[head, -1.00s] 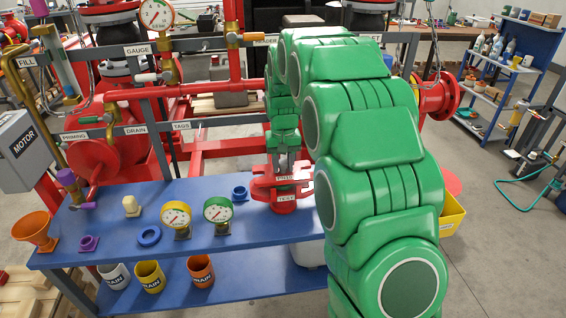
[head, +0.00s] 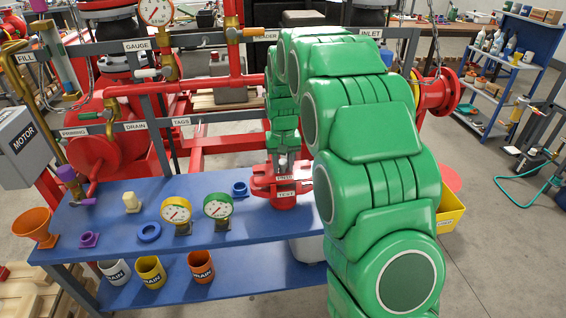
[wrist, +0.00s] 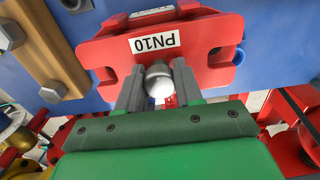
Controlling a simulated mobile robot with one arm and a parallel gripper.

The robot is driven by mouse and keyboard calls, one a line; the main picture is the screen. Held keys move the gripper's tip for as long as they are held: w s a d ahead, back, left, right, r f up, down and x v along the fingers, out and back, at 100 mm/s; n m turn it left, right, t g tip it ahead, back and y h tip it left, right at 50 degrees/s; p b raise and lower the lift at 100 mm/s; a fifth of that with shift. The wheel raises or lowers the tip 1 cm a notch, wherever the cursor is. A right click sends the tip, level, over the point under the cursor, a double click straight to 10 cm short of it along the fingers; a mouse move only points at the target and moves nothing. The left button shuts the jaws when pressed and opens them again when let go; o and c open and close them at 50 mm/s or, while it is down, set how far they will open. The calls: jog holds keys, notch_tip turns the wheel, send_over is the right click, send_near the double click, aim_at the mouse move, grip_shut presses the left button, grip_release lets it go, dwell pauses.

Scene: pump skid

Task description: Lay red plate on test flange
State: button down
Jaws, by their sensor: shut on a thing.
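The red plate (head: 262,183), labelled PN10, is at the test flange (head: 285,204) near the right end of the blue bench. It looks level and directly above or resting on the flange; I cannot tell whether they touch. My gripper (head: 281,160) points down at the plate. In the wrist view, the fingers of my gripper (wrist: 157,88) are closed around the silver knob of the red plate (wrist: 200,58). The plate hides most of the flange there, and only a strip with a white label shows past its edge.
The blue bench (head: 110,220) also carries a yellow gauge (head: 176,210), a green gauge (head: 218,206), a blue ring (head: 149,232), a small blue fitting (head: 240,189) and an orange funnel (head: 36,229). Red pipework (head: 225,150) stands behind. My green arm covers the right side.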

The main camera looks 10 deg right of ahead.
jog(key=shift+f, duration=0.1)
jog(key=c, duration=0.7)
grip_release()
jog(key=shift+o, duration=0.2)
notch_tip(320, 180, up, 7)
jog(key=shift+s+r, duration=0.35)
jog(key=shift+r, duration=0.25)
jog(key=s+d+r+g, duration=0.1)
jog(key=s+r, duration=0.1)
jog(key=s, duration=1)
jog(key=s+d+r, duration=0.1)
jog(key=s+r, duration=0.2)
jog(key=s, duration=0.8)
jog(key=s+d+f, duration=0.1)
jog(key=s+f, duration=0.2)
jog(key=s, duration=1.9)
jog(key=shift+s+f+g, duration=0.15)
jog(key=shift+f+g, duration=0.05)
jog(key=shift+g, duration=0.2)
